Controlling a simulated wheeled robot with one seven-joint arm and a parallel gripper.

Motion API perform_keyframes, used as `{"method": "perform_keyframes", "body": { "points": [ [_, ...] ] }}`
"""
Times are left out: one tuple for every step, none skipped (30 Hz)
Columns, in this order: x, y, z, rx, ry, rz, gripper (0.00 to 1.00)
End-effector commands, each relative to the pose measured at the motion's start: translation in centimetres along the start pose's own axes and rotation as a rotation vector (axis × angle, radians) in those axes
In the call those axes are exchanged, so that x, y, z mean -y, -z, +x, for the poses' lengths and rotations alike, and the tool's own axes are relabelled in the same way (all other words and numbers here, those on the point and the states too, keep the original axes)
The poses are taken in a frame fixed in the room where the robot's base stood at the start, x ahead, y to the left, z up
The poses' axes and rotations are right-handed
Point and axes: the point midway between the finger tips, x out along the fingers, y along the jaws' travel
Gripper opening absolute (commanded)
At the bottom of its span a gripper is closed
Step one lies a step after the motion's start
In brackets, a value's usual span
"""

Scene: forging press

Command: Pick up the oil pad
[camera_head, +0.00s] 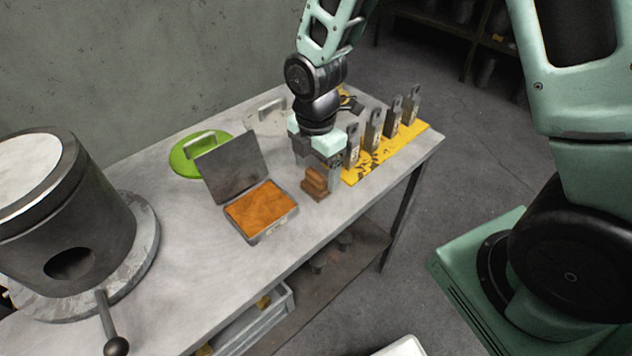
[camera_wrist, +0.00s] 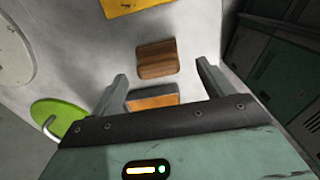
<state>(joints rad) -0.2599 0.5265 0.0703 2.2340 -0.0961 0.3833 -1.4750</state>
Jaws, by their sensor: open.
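A small brown wooden block with a raised grip, which looks like the oil pad (camera_head: 315,184), stands on the grey table to the right of an open metal tin (camera_head: 267,235). The tin holds an orange, textured filling. My gripper (camera_head: 322,164) points down just above and behind the block, partly covering it in the head view. In the wrist view my gripper (camera_wrist: 161,72) is open and empty, with its fingers apart. The brown block (camera_wrist: 157,58) shows in the gap between the fingertips; contact cannot be told. An orange strip of the tin's filling (camera_wrist: 152,102) shows nearer the palm.
Several upright grey metal pieces (camera_head: 374,128) stand on a yellow mat (camera_head: 358,174) close to the right of my gripper. A green disc with a handle (camera_head: 186,160) and a grey one (camera_head: 262,122) lie behind the tin. A large dark cylinder (camera_head: 70,225) stands at left.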

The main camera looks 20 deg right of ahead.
Motion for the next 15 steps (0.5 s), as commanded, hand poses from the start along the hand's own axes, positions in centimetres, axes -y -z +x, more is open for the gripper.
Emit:
{"method": "perform_keyframes", "body": {
  "points": [
    [0.0, -0.1, 0.7, 0.0, 0.005, -0.001, 0.8],
    [0.0, -0.1, 1.1, 0.0, 0.006, -0.001, 0.8],
    [-0.1, -0.2, 1.6, 0.0, 0.005, 0.0, 0.8],
    [-0.1, -0.2, 2.0, 0.0, 0.005, 0.001, 0.8],
    [-0.1, -0.2, 2.5, 0.0, 0.005, 0.001, 0.8],
    [-0.1, -0.2, 2.9, -0.001, 0.004, 0.0, 0.8],
    [-0.1, -0.2, 3.1, -0.001, 0.004, -0.001, 0.8],
    [-0.1, -0.2, 3.4, -0.001, 0.004, -0.001, 0.8],
    [-0.1, -0.2, 3.6, -0.001, 0.002, -0.002, 0.8],
    [-0.2, -0.2, 3.7, -0.001, 0.001, -0.002, 0.8],
    [-0.2, -0.2, 3.7, -0.001, 0.0, -0.001, 0.8],
    [-0.2, -0.2, 3.8, -0.001, 0.0, -0.001, 0.8],
    [-0.2, -0.2, 3.8, -0.001, 0.0, -0.001, 0.8],
    [-0.2, -0.2, 3.8, -0.001, 0.0, -0.001, 0.8],
    [-0.2, -0.2, 3.8, -0.001, 0.0, -0.001, 0.8]
  ]
}}
